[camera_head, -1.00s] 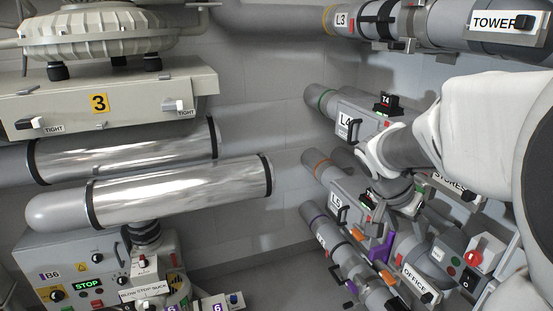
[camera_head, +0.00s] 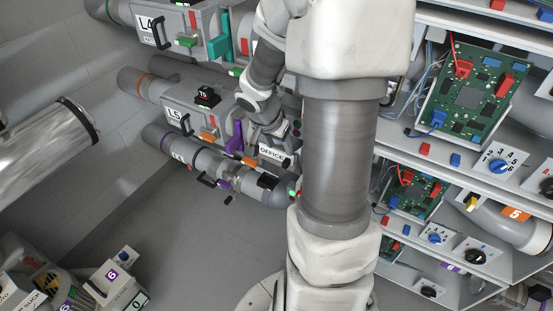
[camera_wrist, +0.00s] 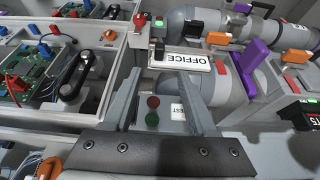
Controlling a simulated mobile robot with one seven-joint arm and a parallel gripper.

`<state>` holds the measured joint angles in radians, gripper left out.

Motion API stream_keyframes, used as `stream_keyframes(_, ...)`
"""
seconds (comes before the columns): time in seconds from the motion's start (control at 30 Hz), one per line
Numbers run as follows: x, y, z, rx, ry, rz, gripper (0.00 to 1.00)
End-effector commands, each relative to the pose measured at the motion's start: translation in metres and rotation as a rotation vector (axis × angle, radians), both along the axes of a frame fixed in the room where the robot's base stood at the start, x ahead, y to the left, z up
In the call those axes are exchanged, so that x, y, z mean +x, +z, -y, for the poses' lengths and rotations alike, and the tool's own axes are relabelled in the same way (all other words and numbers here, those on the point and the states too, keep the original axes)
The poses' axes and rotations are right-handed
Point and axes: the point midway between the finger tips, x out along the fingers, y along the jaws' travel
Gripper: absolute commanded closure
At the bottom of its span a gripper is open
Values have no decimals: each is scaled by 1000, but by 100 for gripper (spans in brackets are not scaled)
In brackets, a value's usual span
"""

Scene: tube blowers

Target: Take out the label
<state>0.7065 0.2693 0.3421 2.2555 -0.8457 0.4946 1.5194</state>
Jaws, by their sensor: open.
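The white label (camera_wrist: 180,61) reads OFFICE and sits by the end of a grey tube. It also shows in the head view (camera_head: 272,153), just below the end of my arm. My gripper (camera_wrist: 159,82) is open and empty, with its two fingers pointing towards the label in the wrist view. The label lies just beyond the fingertips, its left part in line with the gap and its right end past the right finger. I cannot tell whether a finger touches it. In the head view the fingers are too small to make out.
A purple lever (camera_wrist: 252,48) and an orange handle (camera_wrist: 218,39) stand near the label. A red and a green button (camera_wrist: 152,119) show between the fingers. Shelves with circuit boards (camera_head: 470,95) stand at the right in the head view. Open floor (camera_head: 190,250) lies below the tubes.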

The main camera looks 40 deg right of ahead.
Motion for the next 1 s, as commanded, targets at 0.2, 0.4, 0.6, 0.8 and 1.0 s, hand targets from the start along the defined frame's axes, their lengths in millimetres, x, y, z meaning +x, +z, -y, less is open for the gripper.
stream_keyframes(0.2, 5, -37, 14, 0, 1, -1, 43)
stream_keyframes(0.4, 7, -48, 18, 0, 0, -1, 43)
stream_keyframes(0.6, 9, -79, 27, 2, -1, -1, 43)
stream_keyframes(0.8, 12, -91, 34, -1, -1, 1, 43)
stream_keyframes(1.0, 12, -91, 34, -2, 0, 1, 43)
